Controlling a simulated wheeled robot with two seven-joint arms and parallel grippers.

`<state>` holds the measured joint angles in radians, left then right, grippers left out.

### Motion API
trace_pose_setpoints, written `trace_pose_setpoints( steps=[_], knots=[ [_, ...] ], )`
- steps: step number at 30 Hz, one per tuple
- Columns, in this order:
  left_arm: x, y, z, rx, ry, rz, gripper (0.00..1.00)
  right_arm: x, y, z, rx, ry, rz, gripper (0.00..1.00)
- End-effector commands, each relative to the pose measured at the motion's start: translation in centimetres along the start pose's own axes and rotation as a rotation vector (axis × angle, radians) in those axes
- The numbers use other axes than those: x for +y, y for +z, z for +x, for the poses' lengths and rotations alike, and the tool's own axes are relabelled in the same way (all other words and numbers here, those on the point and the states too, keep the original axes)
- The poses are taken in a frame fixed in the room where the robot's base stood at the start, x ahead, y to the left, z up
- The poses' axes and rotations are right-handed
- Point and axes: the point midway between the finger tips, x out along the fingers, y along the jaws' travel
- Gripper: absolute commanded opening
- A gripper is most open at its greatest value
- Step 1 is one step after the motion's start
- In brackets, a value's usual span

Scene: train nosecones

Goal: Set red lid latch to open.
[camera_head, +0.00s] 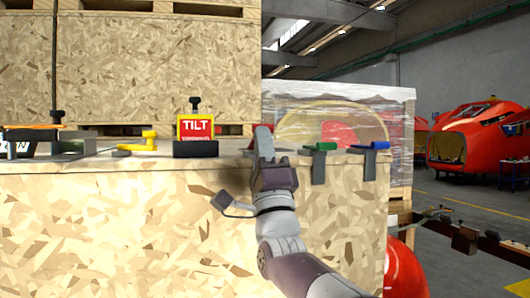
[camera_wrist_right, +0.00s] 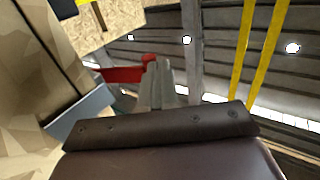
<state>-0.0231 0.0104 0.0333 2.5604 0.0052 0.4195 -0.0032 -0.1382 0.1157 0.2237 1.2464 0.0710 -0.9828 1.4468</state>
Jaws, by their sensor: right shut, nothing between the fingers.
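The red lid latch (camera_wrist_right: 122,74) shows in the right wrist view as a red bar with a rounded end beside my fingertips. In the head view my right gripper (camera_head: 264,143) stands upright at the crate's top edge and covers most of the latch; only a bit of red shows just left of the fingers. My right gripper's fingers (camera_wrist_right: 156,78) are shut with nothing between them. They are right at the latch's rounded end; I cannot tell whether they touch it. My left gripper is not in view.
A green latch (camera_head: 326,146) and a blue latch (camera_head: 374,146) sit on the crate edge to the right, and a yellow latch (camera_head: 148,142) to the left. A red and yellow TILT indicator (camera_head: 196,128) stands near the gripper. A plastic-wrapped crate (camera_head: 400,120) is behind.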

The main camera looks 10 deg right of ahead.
Motion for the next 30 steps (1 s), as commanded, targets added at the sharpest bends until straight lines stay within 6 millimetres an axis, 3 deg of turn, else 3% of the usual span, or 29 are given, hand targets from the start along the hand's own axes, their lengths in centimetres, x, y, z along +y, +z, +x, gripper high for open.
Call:
trace_pose_setpoints(
  steps=[9, 18, 30],
  knots=[
    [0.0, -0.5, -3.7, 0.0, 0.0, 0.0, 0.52, -1.6, 0.0, 3.6, 0.0, 0.285, 0.0, 0.0],
    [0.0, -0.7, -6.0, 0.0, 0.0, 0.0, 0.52, -1.5, 0.0, 5.6, 0.0, 0.48, 0.002, 0.0],
    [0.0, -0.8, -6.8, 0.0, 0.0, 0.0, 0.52, -1.1, 0.0, 6.5, 0.0, 0.476, -0.001, 0.0]
  ],
)
